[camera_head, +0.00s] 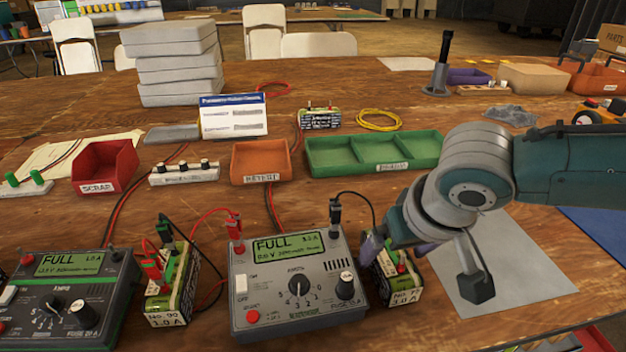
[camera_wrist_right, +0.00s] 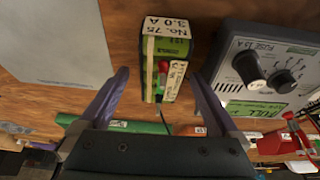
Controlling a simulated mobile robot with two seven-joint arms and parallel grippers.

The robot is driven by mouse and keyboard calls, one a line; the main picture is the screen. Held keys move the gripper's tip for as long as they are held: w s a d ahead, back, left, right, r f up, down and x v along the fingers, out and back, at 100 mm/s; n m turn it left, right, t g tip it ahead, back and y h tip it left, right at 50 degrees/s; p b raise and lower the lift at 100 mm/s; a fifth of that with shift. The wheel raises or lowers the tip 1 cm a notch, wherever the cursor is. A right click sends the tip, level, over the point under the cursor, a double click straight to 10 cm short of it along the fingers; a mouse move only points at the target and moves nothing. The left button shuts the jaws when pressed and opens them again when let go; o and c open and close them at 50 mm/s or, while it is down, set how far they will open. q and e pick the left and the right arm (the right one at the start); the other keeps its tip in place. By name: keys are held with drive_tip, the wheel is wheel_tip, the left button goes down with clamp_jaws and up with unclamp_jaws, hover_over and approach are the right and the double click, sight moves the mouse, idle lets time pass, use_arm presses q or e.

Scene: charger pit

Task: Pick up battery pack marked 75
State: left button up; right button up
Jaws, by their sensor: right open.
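The battery pack marked 75 (camera_head: 402,292) is a green and black block with a cream label, standing just right of the middle charger (camera_head: 300,285). In the right wrist view the pack (camera_wrist_right: 168,48) reads "No. 75, 3.0 A". My right gripper (camera_head: 398,250) is open above the pack. In the right wrist view, my right gripper's (camera_wrist_right: 158,76) purple fingers lie either side of the pack, with gaps on both sides. The charger's display reads FULL. My left gripper is not in view.
Another pack (camera_head: 170,290), marked 90, stands left of the middle charger, by a second charger (camera_head: 75,300). A grey sheet (camera_head: 500,265) lies right of pack 75. Red, orange and green trays (camera_head: 375,153) stand behind. Wires cross the table between the chargers.

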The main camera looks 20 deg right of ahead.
drive_tip(key=x, duration=0.2)
drive_tip(key=shift+w+f+b, duration=0.1)
drive_tip(key=shift+f+b, duration=0.25)
drive_tip(key=shift+b, duration=0.05)
clamp_jaws()
idle(0.5)
drive_tip(key=shift+r, duration=0.1)
